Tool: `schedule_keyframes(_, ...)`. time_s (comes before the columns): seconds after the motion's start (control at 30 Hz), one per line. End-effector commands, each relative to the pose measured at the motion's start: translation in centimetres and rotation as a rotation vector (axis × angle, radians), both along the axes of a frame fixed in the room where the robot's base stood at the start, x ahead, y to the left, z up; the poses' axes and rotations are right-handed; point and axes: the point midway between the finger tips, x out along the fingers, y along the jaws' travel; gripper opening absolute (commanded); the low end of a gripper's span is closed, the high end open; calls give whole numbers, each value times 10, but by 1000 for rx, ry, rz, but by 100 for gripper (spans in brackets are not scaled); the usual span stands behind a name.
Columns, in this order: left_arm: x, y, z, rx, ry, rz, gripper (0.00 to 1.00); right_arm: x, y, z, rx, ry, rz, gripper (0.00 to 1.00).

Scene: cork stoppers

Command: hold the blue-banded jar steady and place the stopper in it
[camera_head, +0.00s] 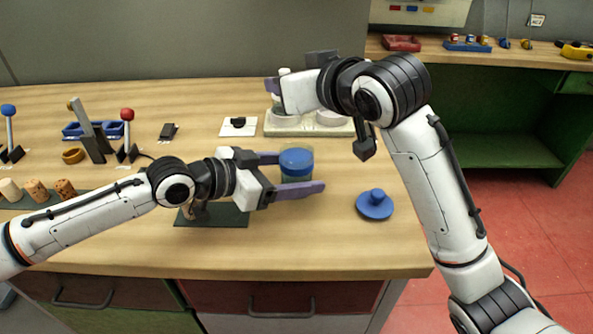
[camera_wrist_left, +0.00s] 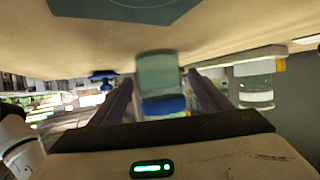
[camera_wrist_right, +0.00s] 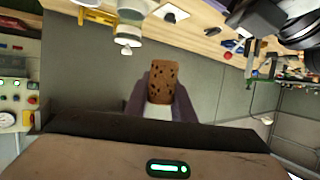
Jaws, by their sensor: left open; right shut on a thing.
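The blue-banded jar (camera_head: 296,162) stands on the table, between the fingers of my left gripper (camera_head: 298,173). The fingers lie along both sides of it and are open. The jar also shows between the fingers in the left wrist view (camera_wrist_left: 160,76), with its blue band (camera_wrist_left: 163,105). My right gripper (camera_head: 275,94) is raised above the back of the table, behind the jar. It is shut on a brown speckled cork stopper (camera_wrist_right: 160,82), seen in the right wrist view. The head view does not clearly show this stopper.
A pale tray (camera_head: 310,127) with jars stands behind the blue-banded jar. A blue knobbed lid (camera_head: 375,205) lies to its right. A dark mat (camera_head: 235,218) lies under my left arm. Several corks (camera_head: 36,190) stand at the left. The table front right of the mat is clear.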

Motion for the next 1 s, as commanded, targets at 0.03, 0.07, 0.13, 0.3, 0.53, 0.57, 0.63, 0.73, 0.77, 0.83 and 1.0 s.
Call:
schedule_keyframes(0.03, 1, -2, -1, 0, 0, 0, 71, 0, 0, 0, 0, 0, 0, 2)
schedule_keyframes(0.07, 2, -3, -1, 0, 0, 1, 71, 0, 0, 0, 0, 0, 0, 2)
schedule_keyframes(0.13, 3, -4, -2, 1, -1, 1, 71, 0, 0, 0, 0, 0, 0, 2)
schedule_keyframes(0.3, 3, -4, -2, 1, -1, 1, 71, 0, 0, 0, 0, 0, 0, 2)
schedule_keyframes(0.53, 3, -4, -2, 1, -1, 1, 42, 0, 0, 0, 0, 0, 0, 2)
schedule_keyframes(0.57, 3, -4, -2, 1, -1, 1, 37, 0, 0, 0, 0, 0, 0, 2)
schedule_keyframes(0.63, 3, -4, -2, 1, -1, 1, 25, 0, 0, 0, 0, 0, 0, 2)
schedule_keyframes(0.73, 3, -4, -2, 1, -1, 1, 17, 0, 0, 0, 0, 0, 0, 2)
schedule_keyframes(0.77, 3, -4, -2, 1, -1, 1, 17, 0, 0, -1, 0, 0, 0, 2)
schedule_keyframes(0.83, 3, -4, -2, 1, -1, 1, 17, 0, 0, -4, -1, 1, 0, 2)
schedule_keyframes(1.0, 3, -4, -2, 0, -2, 1, 17, 0, 0, -15, -1, 2, -1, 2)
